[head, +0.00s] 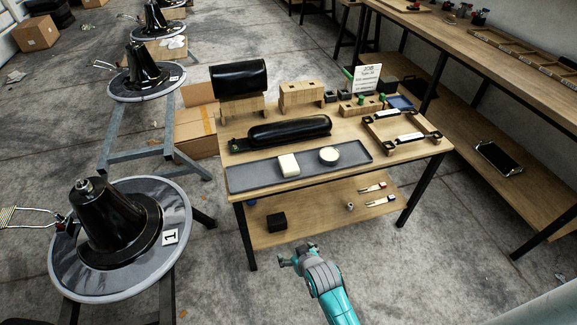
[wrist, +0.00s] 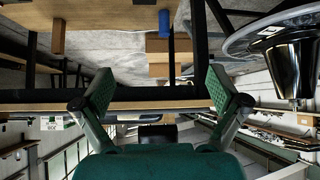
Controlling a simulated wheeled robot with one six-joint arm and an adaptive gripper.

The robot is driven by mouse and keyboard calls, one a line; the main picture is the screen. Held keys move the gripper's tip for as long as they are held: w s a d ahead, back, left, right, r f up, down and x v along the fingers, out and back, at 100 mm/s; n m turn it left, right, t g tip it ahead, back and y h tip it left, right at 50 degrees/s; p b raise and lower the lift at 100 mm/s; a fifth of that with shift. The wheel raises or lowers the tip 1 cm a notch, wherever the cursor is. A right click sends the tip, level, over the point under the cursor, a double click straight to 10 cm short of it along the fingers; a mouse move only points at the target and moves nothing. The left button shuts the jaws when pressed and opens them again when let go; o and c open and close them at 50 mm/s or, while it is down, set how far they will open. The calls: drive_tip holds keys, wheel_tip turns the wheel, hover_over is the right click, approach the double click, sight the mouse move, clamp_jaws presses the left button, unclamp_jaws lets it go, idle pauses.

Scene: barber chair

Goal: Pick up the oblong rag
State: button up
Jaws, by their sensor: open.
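An oblong white piece, apparently the oblong rag (head: 288,165), lies on the long grey tray (head: 245,179) at the front of the wooden table. A round white piece (head: 329,155) lies to its right on the same tray, apart from it. My gripper (head: 289,262) is in front of the table, nearer the camera than the tray and apart from the rag. In the wrist view my gripper (wrist: 159,92) has its two green-padded fingers wide apart with nothing held between them. I cannot make out the rag in the wrist view, which looks upside down.
A black padded roll (head: 290,131) lies behind the tray. A wooden frame with black brackets (head: 402,138) stands to the right. The table's lower shelf (head: 315,217) holds a black block (head: 276,221) and small parts. A round stand with a black cone (head: 108,222) is at left.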

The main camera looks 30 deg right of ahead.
drive_tip(key=w+d+r+g, duration=0.15)
drive_tip(key=w+d, duration=0.25)
drive_tip(key=w, duration=0.4)
drive_tip(key=m+g, duration=0.1)
drive_tip(key=g, duration=0.2)
approach(289, 165)
drive_tip(key=x, duration=0.4)
drive_tip(key=shift+s+f, duration=0.1)
drive_tip(key=shift+f, duration=0.2)
drive_tip(key=shift+w+x, duration=0.1)
drive_tip(key=shift+x, duration=1.2)
drive_tip(key=shift+w+x, duration=0.15)
drive_tip(key=shift+x, duration=1.15)
drive_tip(key=shift+d+r, duration=0.15)
drive_tip(key=c, duration=1.3)
wheel_tip(289, 165, up, 10)
drive_tip(key=shift+c, duration=0.2)
